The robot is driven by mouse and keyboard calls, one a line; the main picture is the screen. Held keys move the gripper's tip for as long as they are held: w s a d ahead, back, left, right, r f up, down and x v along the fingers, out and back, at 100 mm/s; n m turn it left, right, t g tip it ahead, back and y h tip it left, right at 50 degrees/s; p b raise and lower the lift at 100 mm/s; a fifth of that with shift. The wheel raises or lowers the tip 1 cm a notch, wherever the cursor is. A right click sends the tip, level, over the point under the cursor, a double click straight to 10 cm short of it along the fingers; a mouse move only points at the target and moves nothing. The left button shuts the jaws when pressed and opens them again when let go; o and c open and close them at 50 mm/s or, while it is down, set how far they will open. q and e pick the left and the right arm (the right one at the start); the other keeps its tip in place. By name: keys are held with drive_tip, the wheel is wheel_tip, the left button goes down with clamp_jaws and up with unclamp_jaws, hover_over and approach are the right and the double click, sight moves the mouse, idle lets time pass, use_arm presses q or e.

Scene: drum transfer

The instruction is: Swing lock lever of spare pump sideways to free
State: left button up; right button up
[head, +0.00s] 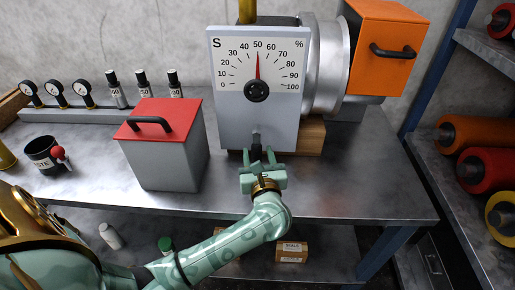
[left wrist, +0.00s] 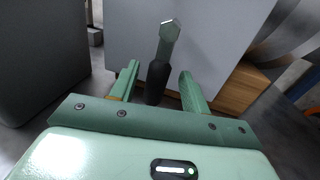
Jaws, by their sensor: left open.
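The spare pump is a grey box with a white dial plate (head: 258,75) marked S and %, its red needle near 50. Its lock lever (head: 256,143) is a small dark lever low on the front face. In the left wrist view the lever (left wrist: 158,80) has a black grip and a bare metal upper end. My left gripper (head: 259,158) is open in front of it, its two fingers (left wrist: 157,82) on either side of the black grip in that view. I see a gap on both sides; the depth is hard to tell. My right gripper is not in view.
A grey box with a red lid (head: 165,116) stands left of the pump, close to my left arm. A wooden block (head: 308,134) lies under the pump. A dark mug (head: 42,154) is at the left. Rollers (head: 478,133) fill the right rack. The bench right of the pump is clear.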

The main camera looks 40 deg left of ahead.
sight(257, 151)
use_arm(q)
drive_tip(key=shift+x, duration=1.75)
clamp_jaws()
